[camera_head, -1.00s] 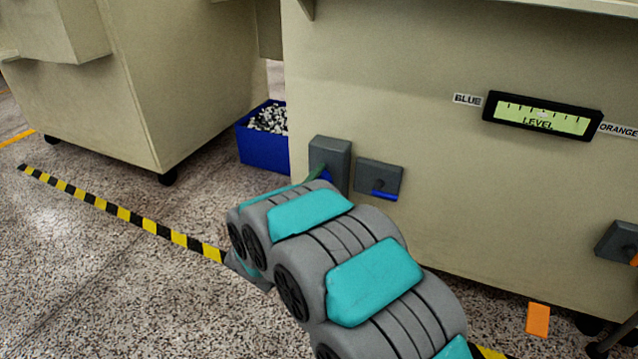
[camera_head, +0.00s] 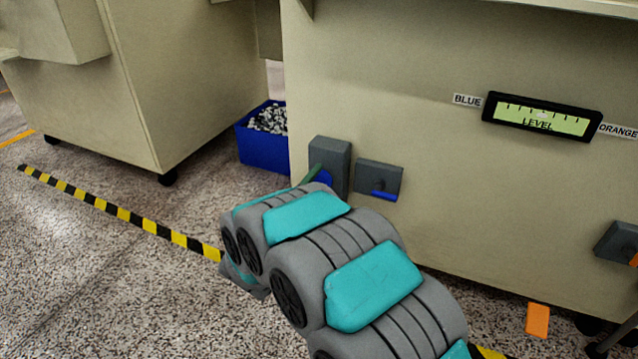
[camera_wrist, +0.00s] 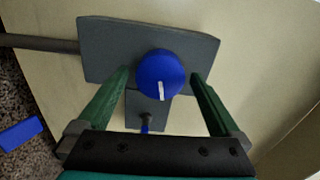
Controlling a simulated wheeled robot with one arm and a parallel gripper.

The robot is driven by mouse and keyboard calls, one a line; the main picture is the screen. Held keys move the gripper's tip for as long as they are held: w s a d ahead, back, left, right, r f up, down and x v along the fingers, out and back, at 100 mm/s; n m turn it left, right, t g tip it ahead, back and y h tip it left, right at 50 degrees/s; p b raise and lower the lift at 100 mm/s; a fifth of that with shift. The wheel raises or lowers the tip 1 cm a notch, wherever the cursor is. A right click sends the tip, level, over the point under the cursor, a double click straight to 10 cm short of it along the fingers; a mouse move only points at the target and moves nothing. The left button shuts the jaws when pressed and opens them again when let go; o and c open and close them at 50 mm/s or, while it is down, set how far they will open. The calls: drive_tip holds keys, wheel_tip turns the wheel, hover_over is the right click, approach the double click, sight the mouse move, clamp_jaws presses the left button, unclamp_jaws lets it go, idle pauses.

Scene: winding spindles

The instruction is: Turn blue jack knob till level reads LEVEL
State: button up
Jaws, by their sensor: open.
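The blue jack knob (camera_wrist: 160,75) is round with a white pointer line and sits on a grey plate (camera_wrist: 105,50) in the wrist view. My gripper (camera_wrist: 160,80) is open, with one green finger on each side of the knob and a gap visible on both sides. In the head view the knob (camera_head: 324,178) is mostly hidden by my arm and a green finger. The level display (camera_head: 541,117) on the cream cabinet shows the word LEVEL, with a pale bubble near the middle of its scale, between BLUE and ORANGE labels.
A second grey box with a blue lever (camera_head: 383,195) is right of the knob's mount. A blue bin (camera_head: 262,155) of small parts stands on the floor at left. An orange tag (camera_head: 538,320) is low at right. Yellow-black tape (camera_head: 120,212) crosses the floor.

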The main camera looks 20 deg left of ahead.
drive_tip(key=s, duration=0.6)
drive_tip(key=shift+a, duration=0.2)
